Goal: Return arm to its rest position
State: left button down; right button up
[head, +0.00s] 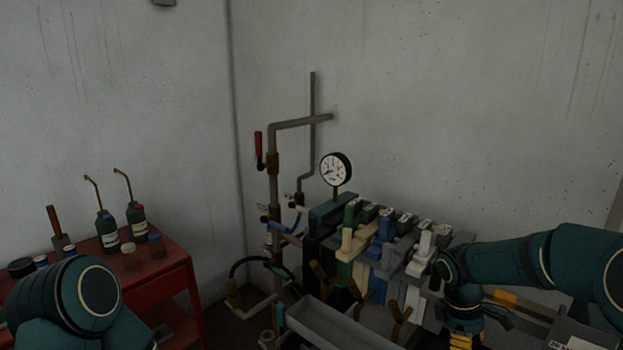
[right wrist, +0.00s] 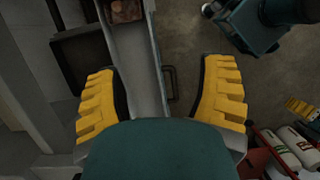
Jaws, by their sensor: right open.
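My right arm (head: 515,262) reaches in from the right, bent downward beside the condenser's row of blocks. Its gripper (head: 466,340) shows only in part at the bottom edge of the head view. In the right wrist view the yellow fingers of this gripper (right wrist: 163,72) are wide apart with nothing held between them. A grey trough lies below them. My left arm (head: 85,300) is at the lower left of the head view, its gripper out of that frame. A yellow ribbed piece (right wrist: 303,110) at the right wrist view's edge looks like part of the left gripper.
The condenser's block row (head: 385,240) stands by the wall with pipes and a gauge (head: 336,169). The grey trough (head: 335,328) runs along its front; it also shows in the right wrist view (right wrist: 135,65). A red cart (head: 172,268) with bottles and cans stands left.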

jog(key=s+a+f+m+t+y+b, duration=0.1)
jog(key=s+a+f+m+y, duration=0.2)
jog(key=a+f, duration=0.7)
jog(key=s+a+f+m+t+y+b, duration=0.1)
jog(key=s+a+f+m+y+b, duration=0.15)
jog(key=a+f, duration=0.7)
jog(key=s+a+f+m+t, duration=0.1)
jog(key=s+f+m+t, duration=0.1)
jog(key=s+f+m, duration=0.4)
notch_tip(320, 180, down, 2)
jog(key=shift+s+a+y+b, duration=0.25)
jog(key=shift+s+y+b, duration=0.1)
jog(key=shift+s, duration=0.75)
jog(key=c, duration=0.4)
pick_arm(q)
jog(key=x, duration=0.5)
jog(key=shift+s+a+f, duration=0.2)
jog(key=shift+s+a, duration=0.1)
pick_arm(e)
jog(key=shift+d, duration=0.1)
